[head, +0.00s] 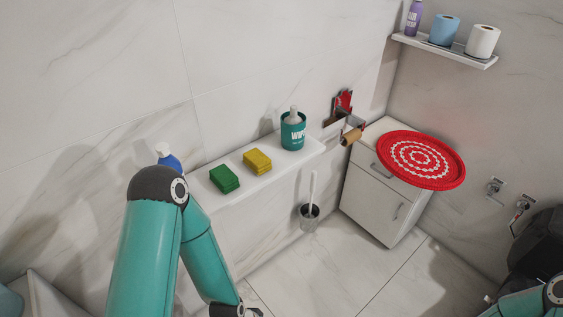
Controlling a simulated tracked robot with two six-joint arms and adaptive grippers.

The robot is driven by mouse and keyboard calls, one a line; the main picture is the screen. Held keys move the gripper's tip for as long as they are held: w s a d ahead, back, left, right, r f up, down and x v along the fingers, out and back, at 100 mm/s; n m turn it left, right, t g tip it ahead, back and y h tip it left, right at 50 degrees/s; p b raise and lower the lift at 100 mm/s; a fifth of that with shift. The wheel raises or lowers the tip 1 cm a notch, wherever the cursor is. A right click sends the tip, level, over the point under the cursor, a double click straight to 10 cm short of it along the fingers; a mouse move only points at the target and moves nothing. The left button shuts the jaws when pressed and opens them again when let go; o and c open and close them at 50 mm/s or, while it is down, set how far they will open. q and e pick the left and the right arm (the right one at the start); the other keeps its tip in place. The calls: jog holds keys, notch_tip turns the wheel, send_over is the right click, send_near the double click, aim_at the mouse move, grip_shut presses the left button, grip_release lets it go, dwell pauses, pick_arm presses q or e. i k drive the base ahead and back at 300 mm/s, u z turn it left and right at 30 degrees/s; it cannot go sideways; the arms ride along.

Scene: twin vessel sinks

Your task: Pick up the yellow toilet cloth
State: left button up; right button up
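The yellow cloth (257,161) is a small folded stack lying on a white ledge (221,203) along the wall, in the middle of the head view. A green cloth (224,179) of like shape lies just left of it, with a small gap between them. My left arm rises in front of the ledge's left end, and its forearm bends down to the bottom edge. Only a dark wrist part shows there, and the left gripper is out of frame. My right arm shows only at the bottom right corner, with its gripper out of frame. Nothing touches the yellow cloth.
A green wipes tub (293,132) stands right of the yellow cloth. A blue bottle (168,159) is partly hidden behind my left arm. A toilet brush (311,209) stands below the ledge. A white cabinet (376,205) with a red round mat (421,160) stands to the right.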

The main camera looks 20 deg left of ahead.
aim_at(255, 160)
jog(key=z, duration=1)
jog(key=i, duration=1.9)
jog(key=u, duration=3.9)
jog(key=i, duration=0.15)
jog(key=u, duration=0.15)
